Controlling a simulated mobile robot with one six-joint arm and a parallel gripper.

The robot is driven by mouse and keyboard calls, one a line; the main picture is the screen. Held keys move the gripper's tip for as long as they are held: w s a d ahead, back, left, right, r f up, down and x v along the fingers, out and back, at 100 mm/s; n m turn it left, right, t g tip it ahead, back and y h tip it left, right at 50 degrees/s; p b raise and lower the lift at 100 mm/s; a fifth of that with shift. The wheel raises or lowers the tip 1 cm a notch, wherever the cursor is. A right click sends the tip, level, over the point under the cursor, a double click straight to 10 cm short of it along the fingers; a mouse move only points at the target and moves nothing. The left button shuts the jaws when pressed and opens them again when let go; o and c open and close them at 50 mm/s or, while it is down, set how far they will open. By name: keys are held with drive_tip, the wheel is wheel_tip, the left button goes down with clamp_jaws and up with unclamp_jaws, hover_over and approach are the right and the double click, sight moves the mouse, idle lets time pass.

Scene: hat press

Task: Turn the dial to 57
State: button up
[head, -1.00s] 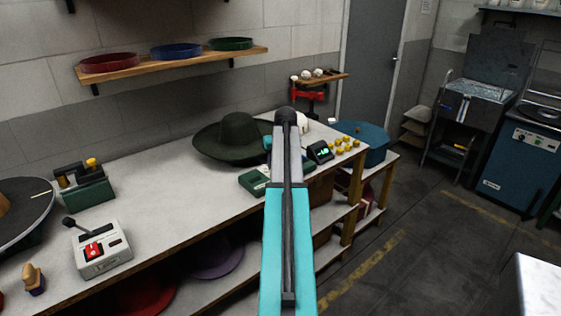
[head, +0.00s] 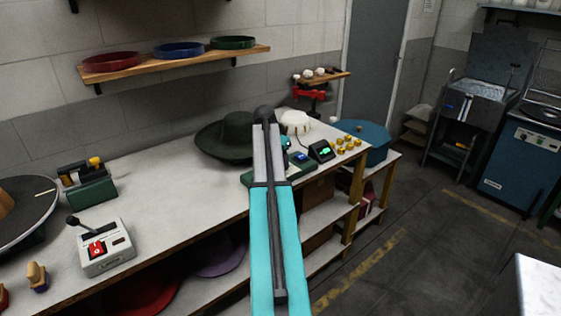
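On the far part of the workbench (head: 165,195) sits a low green unit (head: 303,168) with a small blue patch on top. Beside it on the right is a dark box with a lit green display (head: 324,151); its digits are too small to read. I cannot make out a dial or its setting; my arm covers the left part of the green unit. My teal and grey arm rises through the middle of the view to a dark joint near the bench's back. My gripper does not show, and any contact with the unit is hidden.
A dark green hat (head: 226,137) lies left of my arm, and a white rounded object (head: 295,121) stands behind the unit. Several yellow knobs (head: 345,146) are to the right. A white box with a red switch (head: 104,246) stands at the left.

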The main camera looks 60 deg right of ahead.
drive_tip(key=shift+s+d+r+m+g, duration=0.15)
drive_tip(key=shift+d+m+g, duration=0.2)
drive_tip(key=shift+m, duration=0.35)
drive_tip(key=o, duration=1)
drive_tip(key=shift+s, duration=0.1)
drive_tip(key=shift+o, duration=0.2)
drive_tip(key=shift+a, duration=0.15)
drive_tip(key=shift+w+a+r, duration=0.25)
drive_tip(key=shift+a+r, duration=0.05)
drive_tip(key=shift+r, duration=0.1)
drive_tip(key=b+v, duration=0.2)
drive_tip(key=v, duration=1)
drive_tip(key=shift+s+r, duration=0.15)
drive_tip(key=shift+r, duration=0.15)
